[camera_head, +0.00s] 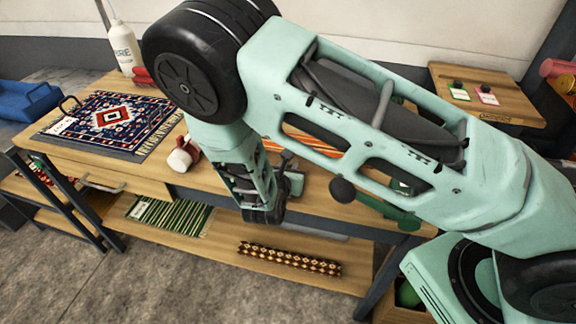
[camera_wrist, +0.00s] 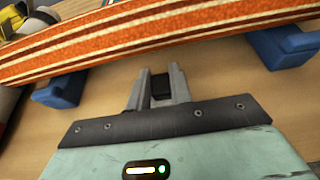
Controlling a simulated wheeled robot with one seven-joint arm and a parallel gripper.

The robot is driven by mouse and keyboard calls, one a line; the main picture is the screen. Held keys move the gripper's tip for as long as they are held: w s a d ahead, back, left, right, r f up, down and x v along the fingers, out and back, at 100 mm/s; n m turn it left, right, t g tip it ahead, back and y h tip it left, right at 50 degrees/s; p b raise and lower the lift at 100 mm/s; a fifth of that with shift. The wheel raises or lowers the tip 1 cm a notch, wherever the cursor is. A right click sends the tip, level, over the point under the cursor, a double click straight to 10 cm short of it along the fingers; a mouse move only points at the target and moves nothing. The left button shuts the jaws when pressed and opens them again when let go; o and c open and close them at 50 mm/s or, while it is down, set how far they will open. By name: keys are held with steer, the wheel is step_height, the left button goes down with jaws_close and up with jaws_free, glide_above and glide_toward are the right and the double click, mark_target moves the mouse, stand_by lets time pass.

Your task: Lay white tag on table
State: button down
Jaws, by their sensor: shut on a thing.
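My gripper (camera_head: 286,164) is over the wooden table (camera_head: 150,172), mostly hidden behind my own arm. In the wrist view my gripper (camera_wrist: 158,88) is shut on a small dark block (camera_wrist: 161,86). No white face shows on this block, so I cannot tell whether it is part of a white tag. A white tag (camera_head: 62,126) lies on the blue and red patterned rug (camera_head: 110,115) at the table's left. Another white tag (camera_head: 139,210) lies on the green striped rug on the lower shelf.
A white bottle (camera_head: 124,46) stands at the back. A side table (camera_head: 490,78) at right holds two small cards.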

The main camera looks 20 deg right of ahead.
steer(key=shift+f, duration=0.1)
steer(key=c, duration=1.3)
jaws_free()
steer(key=shift+o, duration=0.2)
